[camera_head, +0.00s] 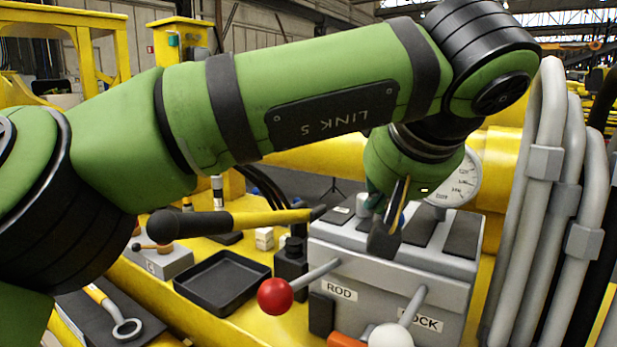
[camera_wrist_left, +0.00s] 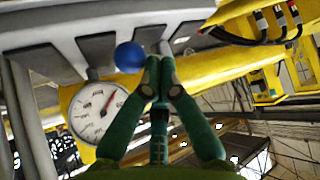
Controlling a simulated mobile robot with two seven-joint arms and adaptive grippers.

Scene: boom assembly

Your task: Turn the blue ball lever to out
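The blue ball (camera_wrist_left: 129,57) of the lever shows in the left wrist view, just left of my fingertips. It is hidden in the head view, where my arm and gripper cover that part of the grey control box (camera_head: 395,282). My left gripper (camera_wrist_left: 160,76) has its two green fingers converging with the dark tips together. The ball is outside the tips, not between them; whether they touch it I cannot tell. In the head view my left gripper (camera_head: 385,228) points down at the box's top, partly hidden by its own wrist. My right gripper is not in view.
A red ball lever (camera_head: 275,296) and a white ball lever (camera_head: 390,336) stick out from the box front, with ROD and partly covered LOCK labels. A gauge (camera_head: 460,180) stands behind. Grey hoses (camera_head: 548,200) rise at right. A black tray (camera_head: 222,283) lies left.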

